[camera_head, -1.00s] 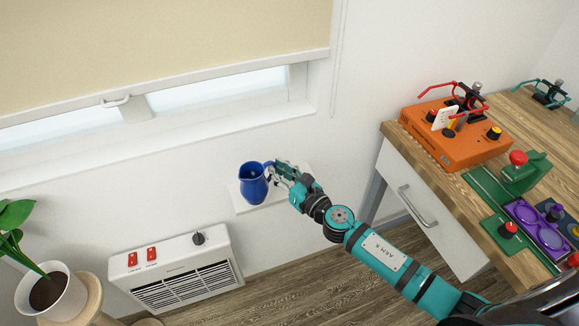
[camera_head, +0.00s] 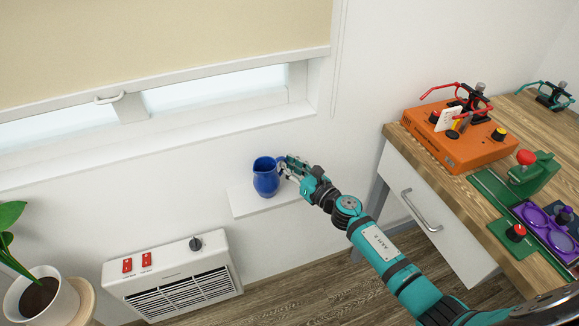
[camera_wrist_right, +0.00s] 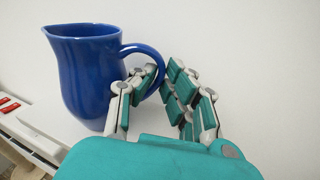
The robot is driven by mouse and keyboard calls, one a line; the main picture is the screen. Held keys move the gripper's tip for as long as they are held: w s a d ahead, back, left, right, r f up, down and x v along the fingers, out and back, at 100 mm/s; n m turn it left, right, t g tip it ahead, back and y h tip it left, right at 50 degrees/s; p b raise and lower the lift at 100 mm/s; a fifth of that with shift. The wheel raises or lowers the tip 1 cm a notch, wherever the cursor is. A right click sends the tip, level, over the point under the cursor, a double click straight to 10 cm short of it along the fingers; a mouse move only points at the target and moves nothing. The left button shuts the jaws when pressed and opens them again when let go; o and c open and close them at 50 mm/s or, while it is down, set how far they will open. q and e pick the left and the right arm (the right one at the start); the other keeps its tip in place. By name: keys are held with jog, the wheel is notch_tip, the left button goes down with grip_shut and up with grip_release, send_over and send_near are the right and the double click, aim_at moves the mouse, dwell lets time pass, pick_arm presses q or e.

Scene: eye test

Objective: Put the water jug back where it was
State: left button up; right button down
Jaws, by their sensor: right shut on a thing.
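The blue water jug (camera_head: 265,178) is upright at a small white wall shelf (camera_head: 244,205) in the head view. I cannot tell whether its base touches the shelf. My right gripper (camera_head: 286,168) is shut on the jug's handle, at the jug's right side. In the right wrist view the jug (camera_wrist_right: 92,75) fills the upper left, and the fingers of my right gripper (camera_wrist_right: 160,85) are around its handle. The jug's base is partly hidden there. My left gripper is in neither view.
A white heater (camera_head: 175,280) is below the shelf on the left, with a potted plant (camera_head: 40,297) beside it. A wooden workbench (camera_head: 470,195) with an orange device (camera_head: 460,140) stands at the right. The window sill (camera_head: 150,155) runs above the shelf.

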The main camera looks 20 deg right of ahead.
jog(key=shift+f, duration=0.1)
jog(key=c, duration=1.4)
grip_release()
jog(key=shift+r, duration=0.3)
jog(key=b+v, duration=0.1)
jog(key=v, duration=1.1)
jog(key=shift+f, duration=0.2)
jog(key=shift+f, duration=0.1)
